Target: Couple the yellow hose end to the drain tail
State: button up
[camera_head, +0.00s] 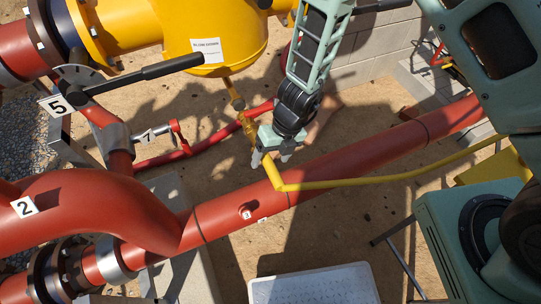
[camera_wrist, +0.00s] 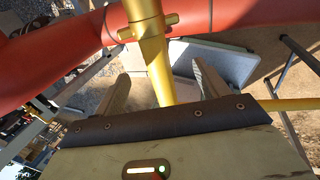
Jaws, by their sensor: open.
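The yellow hose (camera_head: 400,178) comes in from the right, crosses in front of the large red pipe and bends up to its end (camera_head: 270,170) beside my gripper. The brass drain tail (camera_head: 248,127) hangs below the yellow vessel and lines up with the hose end; whether they join is unclear. My gripper (camera_head: 270,156) is open at the hose end. In the wrist view a yellow-brass tube with a lugged collar (camera_wrist: 148,27) runs down between the spread fingers of my gripper (camera_wrist: 163,82), apparently untouched. The hose also shows there at the right (camera_wrist: 292,104). My palm hides the tube's lower part.
The large red pipe (camera_head: 345,165) runs diagonally behind the hose. A thinner red pipe (camera_head: 205,145) passes near the drain tail. The yellow vessel (camera_head: 215,45) is above. A pale grey tray (camera_head: 315,284) lies at the bottom. Sandy ground is open between them.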

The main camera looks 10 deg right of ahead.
jog(key=p+v, duration=0.4)
jog(key=v, duration=0.1)
jog(key=shift+r+p, duration=0.25)
jog(key=shift+p, duration=0.05)
jog(key=p+v, duration=0.2)
jog(key=v, duration=1.5)
jog(key=shift+r, duration=0.2)
